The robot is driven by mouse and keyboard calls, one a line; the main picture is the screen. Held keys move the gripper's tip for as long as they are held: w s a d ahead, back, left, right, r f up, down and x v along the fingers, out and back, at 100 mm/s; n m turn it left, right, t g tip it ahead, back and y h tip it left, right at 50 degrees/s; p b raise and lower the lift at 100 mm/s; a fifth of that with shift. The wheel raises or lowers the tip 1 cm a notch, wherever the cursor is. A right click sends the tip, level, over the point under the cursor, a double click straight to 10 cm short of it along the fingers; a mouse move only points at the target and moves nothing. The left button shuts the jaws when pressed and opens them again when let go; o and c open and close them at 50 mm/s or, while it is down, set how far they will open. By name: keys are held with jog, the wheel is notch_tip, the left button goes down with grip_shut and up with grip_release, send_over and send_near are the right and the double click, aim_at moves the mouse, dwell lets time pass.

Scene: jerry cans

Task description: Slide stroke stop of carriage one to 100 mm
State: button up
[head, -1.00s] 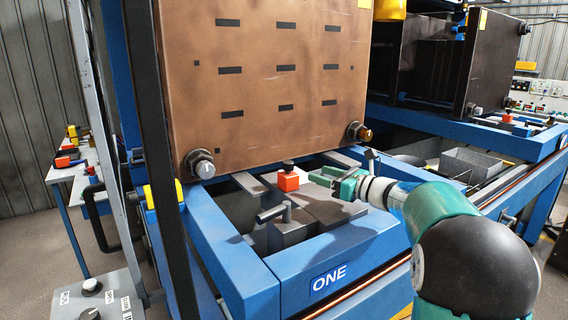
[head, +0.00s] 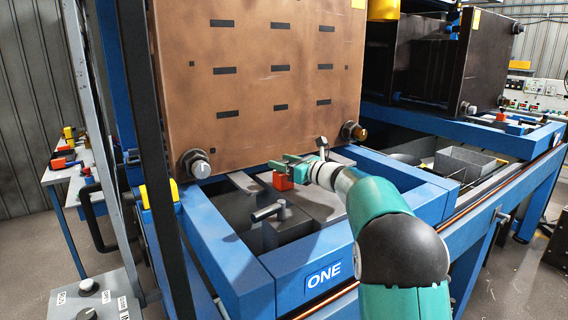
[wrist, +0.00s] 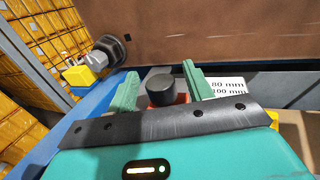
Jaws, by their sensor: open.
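The stroke stop is a small orange-red block (head: 283,181) on the grey slide of the blue carriage labelled ONE (head: 323,276). In the wrist view its dark round knob (wrist: 161,88) shows between my fingers, with a strip of the orange block (wrist: 181,99) beside it. My gripper (head: 286,165) is open at the block, one green finger on either side of the knob in the wrist view. I cannot tell whether the fingers touch it. A white scale plate (wrist: 228,87) reading 80 mm and 100 mm lies right of the right finger.
A large brown plate (head: 262,90) with bolts stands close behind the block. A grey T-shaped handle (head: 268,210) stands in front of it, left of my arm. The blue frame (head: 225,262) surrounds the slide. A yellow block (wrist: 83,76) shows at left.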

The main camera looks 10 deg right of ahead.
grip_shut()
jog(key=shift+w+a, duration=0.4)
jog(key=shift+w, duration=0.55)
jog(key=shift+w+a, duration=0.4)
jog(key=shift+w, duration=0.55)
jog(key=shift+w+a, duration=0.4)
jog(key=shift+w, duration=0.55)
grip_release()
jog(key=v, duration=1.4)
jog(key=shift+w, duration=0.1)
